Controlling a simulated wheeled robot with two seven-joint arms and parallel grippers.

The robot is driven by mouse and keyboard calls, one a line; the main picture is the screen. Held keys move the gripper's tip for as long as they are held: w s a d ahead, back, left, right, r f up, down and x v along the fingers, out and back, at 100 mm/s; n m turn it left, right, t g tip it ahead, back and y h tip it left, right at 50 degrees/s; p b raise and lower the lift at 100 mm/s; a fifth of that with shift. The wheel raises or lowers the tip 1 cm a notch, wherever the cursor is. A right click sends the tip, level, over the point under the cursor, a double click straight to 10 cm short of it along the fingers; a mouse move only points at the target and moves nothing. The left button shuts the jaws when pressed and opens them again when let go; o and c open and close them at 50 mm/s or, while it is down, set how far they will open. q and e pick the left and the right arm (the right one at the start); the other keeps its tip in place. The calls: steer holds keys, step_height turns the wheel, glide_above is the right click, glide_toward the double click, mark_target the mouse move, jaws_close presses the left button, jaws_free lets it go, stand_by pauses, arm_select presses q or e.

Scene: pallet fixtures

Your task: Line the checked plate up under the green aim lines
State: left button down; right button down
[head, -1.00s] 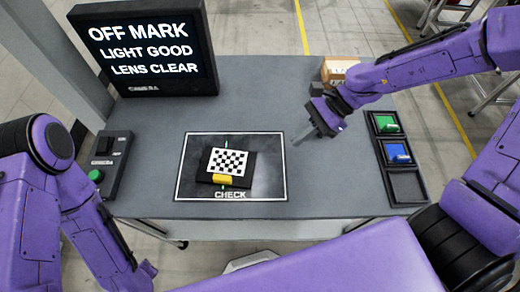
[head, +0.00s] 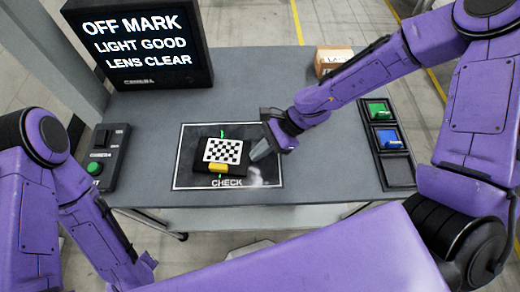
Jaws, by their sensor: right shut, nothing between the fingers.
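The checked plate (head: 223,151) is a black and white checkerboard on a dark base with a yellow block (head: 219,168) at its front. It sits a little tilted inside the white-framed CHECK area (head: 190,181). The screen (head: 140,45) reads OFF MARK, LIGHT GOOD, LENS CLEAR. My right gripper (head: 262,152) is shut and empty, just right of the plate; I cannot tell whether it touches. My left gripper is out of view.
A camera control box (head: 103,160) with a green button stands at the left. A tray (head: 398,173) at the right holds a green and a blue item, with its front slot empty. A cardboard box (head: 331,60) is at the back right.

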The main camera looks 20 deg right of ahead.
steer(key=shift+s+a+r+p, duration=0.1)
steer(key=shift+a+p, duration=0.2)
steer(key=shift+s+a, duration=0.1)
steer(key=shift+a, duration=0.6)
